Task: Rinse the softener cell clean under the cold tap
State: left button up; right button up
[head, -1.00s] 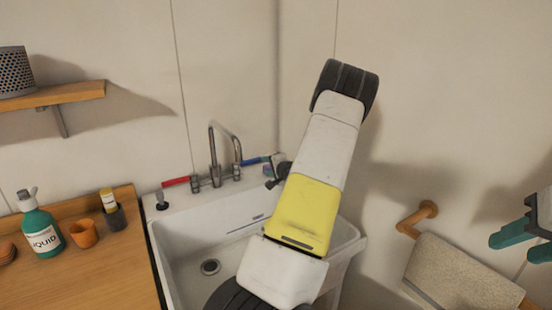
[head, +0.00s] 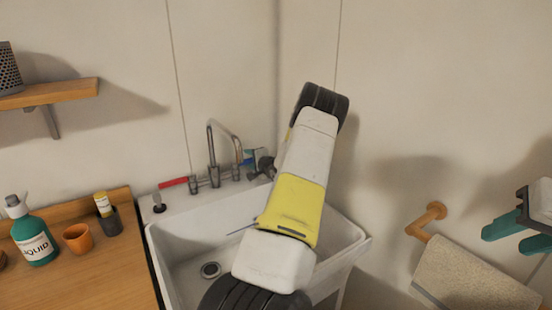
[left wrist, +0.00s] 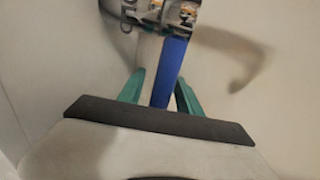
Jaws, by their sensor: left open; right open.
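The faucet (head: 212,150) stands at the back of the white sink (head: 190,225). Its blue lever (head: 249,157) is on the right and its red lever (head: 174,182) on the left. No water shows below the spout. In the left wrist view, the blue lever (left wrist: 169,72) lies between the teal fingers of my left gripper (left wrist: 160,92), which is open around it. In the head view that gripper is mostly hidden at the lever. My right gripper (head: 505,238) is open and empty at the right edge. I cannot make out the softener cell; my arm covers much of the sink.
A wooden counter (head: 85,270) left of the sink holds a green bottle (head: 35,240), an orange cup (head: 77,238) and a dark holder (head: 110,222). A shelf (head: 50,93) hangs above. A towel (head: 470,285) hangs on a rail at right, below my right gripper.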

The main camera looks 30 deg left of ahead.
pick_arm(q)
grip_shut()
dwell(1.4)
